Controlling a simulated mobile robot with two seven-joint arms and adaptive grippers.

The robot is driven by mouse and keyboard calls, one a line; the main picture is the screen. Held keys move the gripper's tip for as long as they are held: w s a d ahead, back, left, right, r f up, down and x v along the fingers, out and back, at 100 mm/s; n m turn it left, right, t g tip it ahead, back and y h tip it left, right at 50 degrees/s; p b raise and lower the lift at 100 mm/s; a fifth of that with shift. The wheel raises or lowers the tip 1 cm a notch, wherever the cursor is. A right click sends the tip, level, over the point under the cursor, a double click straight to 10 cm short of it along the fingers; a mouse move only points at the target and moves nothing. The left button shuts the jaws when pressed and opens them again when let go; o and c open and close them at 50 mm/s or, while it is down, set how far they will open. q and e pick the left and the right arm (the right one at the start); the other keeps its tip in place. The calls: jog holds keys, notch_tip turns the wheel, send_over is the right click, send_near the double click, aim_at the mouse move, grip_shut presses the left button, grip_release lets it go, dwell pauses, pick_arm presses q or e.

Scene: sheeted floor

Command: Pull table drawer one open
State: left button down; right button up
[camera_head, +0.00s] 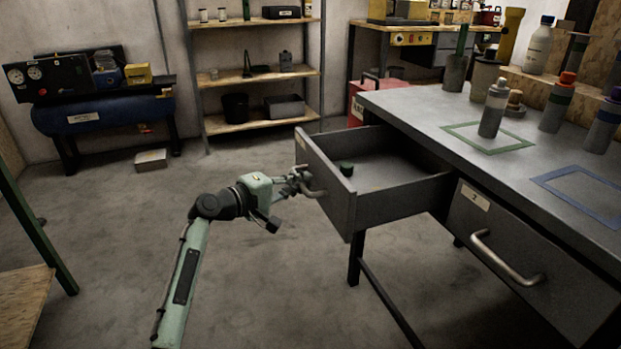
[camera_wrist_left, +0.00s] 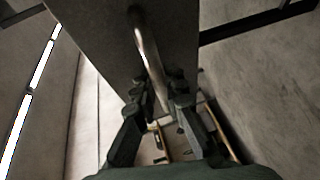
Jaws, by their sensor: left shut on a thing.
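Drawer one (camera_head: 338,203) is a grey metal drawer in the table (camera_head: 402,103), and it stands pulled well out in the head view. My left gripper (camera_head: 303,180) is at the drawer's front and shut on the metal bar handle (camera_head: 312,192). In the left wrist view the fingers (camera_wrist_left: 160,88) are on both sides of the handle (camera_wrist_left: 146,45), against the drawer front (camera_wrist_left: 100,40). My right gripper is not in view.
A second shut drawer (camera_head: 540,290) with a bar handle is at the right. Bottles (camera_head: 493,108) stand on the tabletop near green and blue outlines. A shelf rack (camera_head: 262,76) and blue compressor (camera_head: 105,113) are behind. The floor around my left arm is clear.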

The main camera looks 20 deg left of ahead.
pick_arm(q)
jog(key=shift+a, duration=0.15)
jog(key=c, duration=1.6)
grip_release()
jog(key=v, duration=1.2)
jog(key=shift+r, duration=0.1)
